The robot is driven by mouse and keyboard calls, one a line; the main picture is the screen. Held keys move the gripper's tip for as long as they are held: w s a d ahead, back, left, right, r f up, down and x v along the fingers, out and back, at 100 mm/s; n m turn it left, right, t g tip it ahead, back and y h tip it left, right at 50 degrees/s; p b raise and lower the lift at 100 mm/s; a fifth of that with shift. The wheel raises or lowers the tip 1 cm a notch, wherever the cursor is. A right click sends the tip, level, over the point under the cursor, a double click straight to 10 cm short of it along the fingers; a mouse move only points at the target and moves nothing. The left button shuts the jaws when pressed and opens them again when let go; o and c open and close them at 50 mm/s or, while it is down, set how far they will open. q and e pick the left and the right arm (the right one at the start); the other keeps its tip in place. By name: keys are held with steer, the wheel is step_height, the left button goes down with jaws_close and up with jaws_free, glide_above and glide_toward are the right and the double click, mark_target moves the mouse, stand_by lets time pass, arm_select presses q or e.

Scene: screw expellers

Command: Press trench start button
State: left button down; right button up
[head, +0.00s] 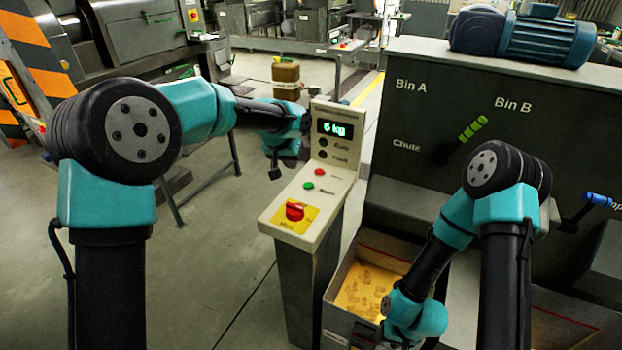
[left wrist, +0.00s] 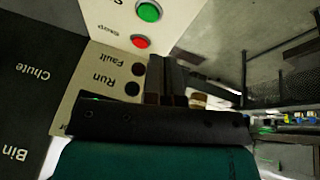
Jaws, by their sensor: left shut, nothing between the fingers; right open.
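The control panel (head: 337,182) has a small green button (head: 308,186) on its sloped top, with a red button (head: 319,173) just behind it. The left wrist view shows the green button (left wrist: 148,11) at the top edge and the red button (left wrist: 140,41) labelled Stop below it; the green button's label is cut off. My left gripper (head: 275,172) is shut and empty, to the left of the panel and apart from the green button. Its closed fingers (left wrist: 166,78) show in the left wrist view. My right gripper (head: 364,331) is low at the bottom edge, mostly hidden, over the bin.
A red rotary switch (head: 295,211) on a yellow plate sits at the panel's front end. The lit display (head: 335,129) reads 6 kg, above dark Run and Fault lamps. A bin (head: 345,277) with yellowish pieces stands right of the panel. Open floor lies to the left.

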arm_select(q)
step_height(320, 180, up, 6)
steer(key=m+y, duration=0.2)
glide_above(308, 184)
steer(key=s+a, duration=0.2)
steer(key=s, duration=0.1)
steer(key=shift+s+d+g, duration=0.2)
steer(key=shift+g, duration=0.1)
steer(key=shift+f, duration=0.15)
steer(key=x, duration=1.2)
steer(key=shift+s+f, duration=0.2)
steer(key=shift+f, duration=0.75)
